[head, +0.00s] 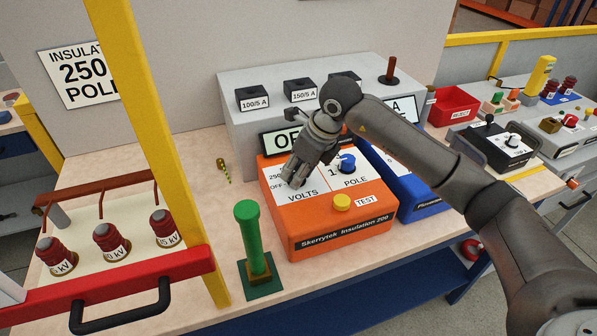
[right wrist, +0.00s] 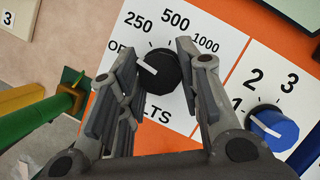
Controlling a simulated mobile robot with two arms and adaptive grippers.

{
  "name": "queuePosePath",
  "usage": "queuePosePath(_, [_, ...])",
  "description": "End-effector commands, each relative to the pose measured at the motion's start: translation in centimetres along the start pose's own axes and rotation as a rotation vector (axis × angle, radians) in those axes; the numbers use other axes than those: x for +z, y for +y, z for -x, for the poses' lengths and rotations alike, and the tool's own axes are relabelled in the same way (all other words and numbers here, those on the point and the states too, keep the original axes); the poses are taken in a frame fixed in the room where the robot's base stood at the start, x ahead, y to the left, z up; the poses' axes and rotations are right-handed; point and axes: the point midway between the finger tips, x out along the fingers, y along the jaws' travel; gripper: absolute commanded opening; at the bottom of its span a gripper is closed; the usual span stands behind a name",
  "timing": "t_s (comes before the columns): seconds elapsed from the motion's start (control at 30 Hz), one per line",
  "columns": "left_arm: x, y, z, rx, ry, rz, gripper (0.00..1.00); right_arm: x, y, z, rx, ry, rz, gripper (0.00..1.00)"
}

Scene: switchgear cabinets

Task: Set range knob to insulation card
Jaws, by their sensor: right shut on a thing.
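The orange insulation tester (head: 335,225) stands on the bench, with a white VOLTS panel, a blue POLE knob (head: 347,162) and a yellow TEST button (head: 341,202). The black range knob (right wrist: 160,72) shows in the right wrist view. Its white pointer line aims up-left towards OFF; the scale also reads 250, 500 and 1000. My right gripper (head: 293,174) reaches down over the VOLTS panel and covers the knob in the head view. Its fingers (right wrist: 158,66) are shut on the knob from both sides. The insulation card (head: 82,76) on the wall reads 250 and POLE, partly hidden. My left gripper is out of view.
A green post (head: 252,238) stands left of the tester. A grey box (head: 235,115) stands behind, and a blue box (head: 425,200) to the right.

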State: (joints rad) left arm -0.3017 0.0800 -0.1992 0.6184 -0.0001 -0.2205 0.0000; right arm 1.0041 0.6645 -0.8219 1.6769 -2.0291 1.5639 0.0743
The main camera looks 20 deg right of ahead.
Motion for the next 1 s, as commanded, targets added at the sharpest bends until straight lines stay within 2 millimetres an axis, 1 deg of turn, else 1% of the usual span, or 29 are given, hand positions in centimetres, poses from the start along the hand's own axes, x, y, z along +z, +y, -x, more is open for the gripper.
queuePosePath(0.03, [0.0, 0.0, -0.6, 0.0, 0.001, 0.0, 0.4, 0.0, 0.0, -0.2, -0.015, -0.004, -0.028, 0.09])
queuePosePath(0.2, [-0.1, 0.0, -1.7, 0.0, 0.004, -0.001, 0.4, 0.0, 0.1, -0.2, -0.068, -0.005, -0.154, 0.09])
queuePosePath(0.6, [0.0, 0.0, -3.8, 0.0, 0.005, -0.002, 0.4, 0.1, 0.2, -0.1, -0.174, -0.005, -0.413, 0.09])
queuePosePath(0.8, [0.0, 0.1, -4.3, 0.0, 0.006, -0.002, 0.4, 0.1, 0.2, 0.0, -0.202, -0.003, -0.485, 0.09])
queuePosePath(1.0, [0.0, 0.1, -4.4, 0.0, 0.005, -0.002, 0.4, 0.2, 0.2, 0.1, -0.214, -0.004, -0.514, 0.09])
